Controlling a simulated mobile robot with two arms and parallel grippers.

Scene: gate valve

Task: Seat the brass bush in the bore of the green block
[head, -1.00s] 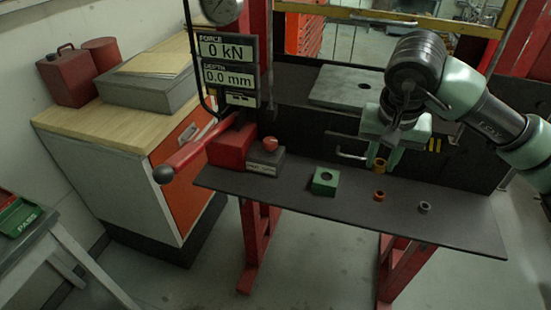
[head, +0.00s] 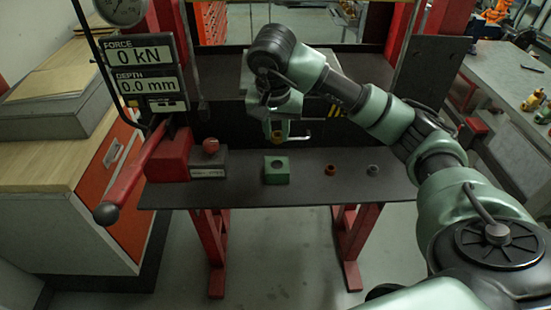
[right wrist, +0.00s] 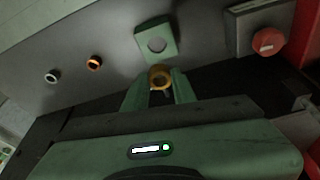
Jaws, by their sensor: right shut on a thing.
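The green block (head: 277,170) sits on the dark shelf of the press, its round bore facing up; it also shows in the right wrist view (right wrist: 156,40). My right gripper (head: 277,135) is shut on the brass bush (right wrist: 160,77), a yellow ring held between the fingertips. In the head view the bush (head: 277,136) appears above and behind the block, apart from it. In the right wrist view the bush lies close to the block's near edge, not over the bore. My left gripper is not in view.
A copper-coloured ring (head: 330,170) and a grey ring (head: 373,170) stand on the shelf to the block's right. A red-knobbed box (head: 209,163) and the press's red lever (head: 140,175) are at the left. The shelf front (head: 300,197) is clear.

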